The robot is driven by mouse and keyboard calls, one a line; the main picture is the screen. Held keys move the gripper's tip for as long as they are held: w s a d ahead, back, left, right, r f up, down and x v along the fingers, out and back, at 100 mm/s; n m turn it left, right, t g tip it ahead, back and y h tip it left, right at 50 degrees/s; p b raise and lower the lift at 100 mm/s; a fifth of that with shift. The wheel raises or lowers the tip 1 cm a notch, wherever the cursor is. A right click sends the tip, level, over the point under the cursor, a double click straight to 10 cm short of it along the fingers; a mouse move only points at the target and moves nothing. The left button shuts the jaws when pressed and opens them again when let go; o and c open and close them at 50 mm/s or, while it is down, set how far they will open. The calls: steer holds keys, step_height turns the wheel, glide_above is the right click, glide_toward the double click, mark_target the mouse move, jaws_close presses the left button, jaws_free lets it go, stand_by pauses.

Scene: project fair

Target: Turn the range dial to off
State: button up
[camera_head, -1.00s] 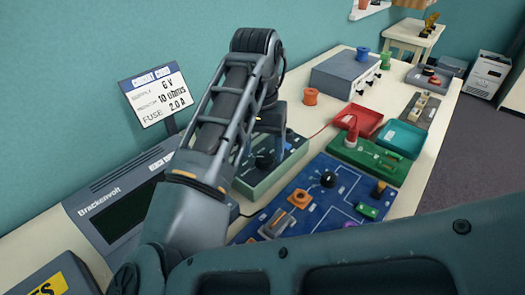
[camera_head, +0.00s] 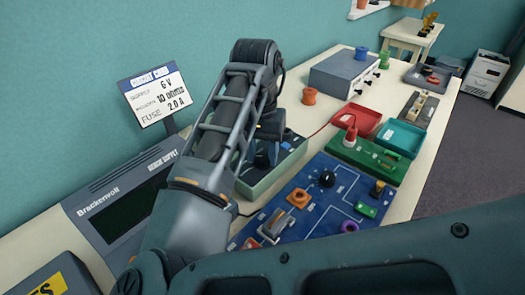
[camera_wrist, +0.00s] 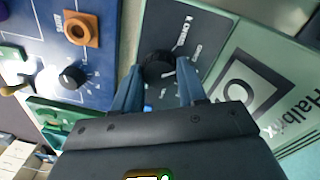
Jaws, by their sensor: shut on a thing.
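The range dial (camera_wrist: 158,66) is a round black knob on the dark face of a pale green meter (camera_wrist: 232,62). In the wrist view my gripper (camera_wrist: 159,72) has one blue finger on each side of the dial and is shut on it. White marks surround the dial, but I cannot read its setting.
The blue circuit board (camera_head: 300,228) with knobs and parts lies beside the meter. The grey bench supply (camera_head: 118,208) and a sign (camera_head: 155,97) stand at left. Red (camera_head: 365,119) and teal (camera_head: 401,137) trays and a green board (camera_head: 368,157) lie to the right.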

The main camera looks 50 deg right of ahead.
steer(key=shift+c, duration=0.5)
steer(key=shift+m, duration=0.4)
steer(key=m, duration=0.2)
steer(key=shift+m, duration=0.4)
steer(key=shift+d+m+b, duration=0.1)
steer(key=shift+m+b, duration=0.4)
steer(key=shift+m, duration=1.2)
steer(key=o, duration=1.1)
steer(key=shift+c, duration=0.2)
